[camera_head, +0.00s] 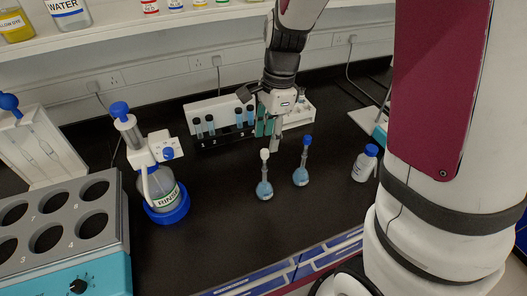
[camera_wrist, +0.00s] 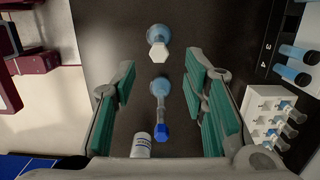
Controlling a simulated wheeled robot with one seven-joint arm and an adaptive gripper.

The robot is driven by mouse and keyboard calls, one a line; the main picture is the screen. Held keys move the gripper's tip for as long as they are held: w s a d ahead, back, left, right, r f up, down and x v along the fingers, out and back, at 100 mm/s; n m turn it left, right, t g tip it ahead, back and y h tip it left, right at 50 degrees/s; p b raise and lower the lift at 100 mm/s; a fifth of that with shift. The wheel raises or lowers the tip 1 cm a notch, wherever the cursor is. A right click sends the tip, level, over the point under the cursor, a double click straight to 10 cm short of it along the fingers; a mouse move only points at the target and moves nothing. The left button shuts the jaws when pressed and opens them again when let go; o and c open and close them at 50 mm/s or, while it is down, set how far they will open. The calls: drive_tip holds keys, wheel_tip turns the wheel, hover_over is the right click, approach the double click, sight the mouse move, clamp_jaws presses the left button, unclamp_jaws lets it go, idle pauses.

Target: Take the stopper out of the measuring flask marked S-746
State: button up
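Two small flasks with blue liquid stand on the dark bench. One has a white stopper (camera_head: 264,154), also seen in the wrist view (camera_wrist: 158,51). The other has a blue stopper (camera_head: 307,140), which shows in the wrist view (camera_wrist: 162,132) between the lines of my fingers. I cannot read the marking S-746 on either flask. My gripper (camera_head: 268,138) points down above the bench, behind the flasks in the head view. In the wrist view my gripper (camera_wrist: 162,95) is open, its green-padded fingers wide apart with nothing held between them.
A white blue-capped bottle (camera_head: 364,165) stands right of the flasks. A RINSE bottle (camera_head: 163,190) in a blue ring and a grey holed block (camera_head: 70,218) are at left. The bench front is clear.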

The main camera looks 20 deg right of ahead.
sight(265, 151)
drive_tip(key=shift+a+f+p, duration=0.1)
drive_tip(key=shift+a+f, duration=0.1)
drive_tip(key=shift+f, duration=0.75)
drive_tip(key=shift+a+f+p, duration=0.1)
drive_tip(key=shift+a+f, duration=0.05)
drive_tip(key=shift+f, duration=0.8)
drive_tip(key=shift+a+f+p, duration=0.1)
drive_tip(key=shift+a+f, duration=0.1)
drive_tip(key=shift+f, duration=0.75)
drive_tip(key=c, duration=0.8)
